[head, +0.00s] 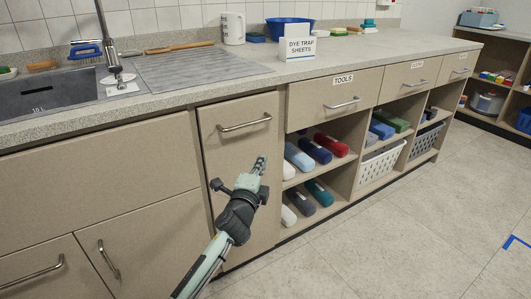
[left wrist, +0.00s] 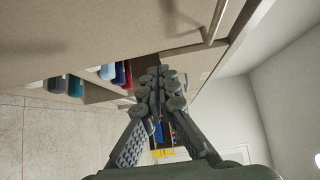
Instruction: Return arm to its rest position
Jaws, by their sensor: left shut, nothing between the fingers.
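My left arm comes in from the bottom of the head view. My left gripper (head: 259,165) is shut and empty, with its fingers pointing up in front of a beige cabinet door with a bar handle (head: 245,123). The gripper sits below that handle, and in the picture no contact with it shows. In the left wrist view the two fingers of the gripper (left wrist: 158,75) meet at their tips with nothing between them. A bar handle also shows near the top of that view. My right gripper is not in view.
A counter (head: 380,45) with a sink (head: 60,95) runs above the cabinets. A drawer labelled TOOLS (head: 335,100) is closed. The tiled floor (head: 400,235) in front is clear.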

